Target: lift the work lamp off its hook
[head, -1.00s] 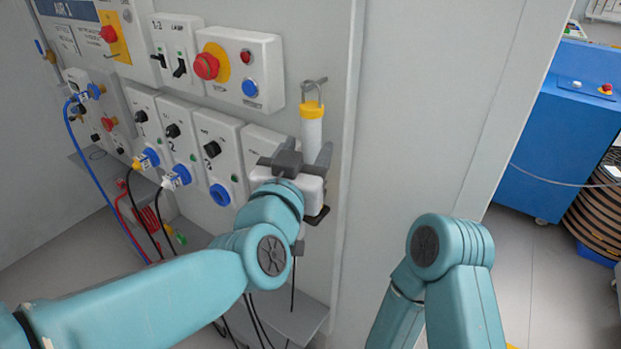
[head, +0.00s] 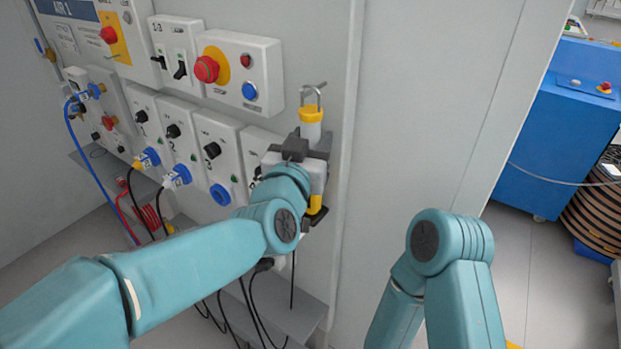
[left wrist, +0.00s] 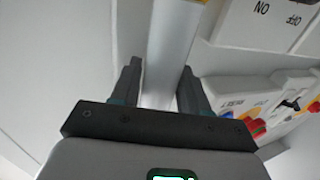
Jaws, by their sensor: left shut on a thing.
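The work lamp (head: 311,114) is a white tube with a yellow cap at each end. It hangs upright by a grey wire loop from a hook (head: 314,87) on the grey wall panel. My left gripper (head: 313,145) is shut on the lamp's tube just below the upper cap. The gripper and wrist hide much of the tube; the lower yellow end shows below them. In the left wrist view, the white tube (left wrist: 172,55) stands between the two dark fingers. My right arm shows at the lower right, but its gripper is out of view.
Left of the lamp is a control box (head: 240,70) with red and blue buttons, above a row of socket units (head: 211,165). A dark bracket (head: 312,217) sits at the lamp's lower end. Black cables hang over a grey shelf (head: 290,318). A blue machine (head: 556,130) stands far right.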

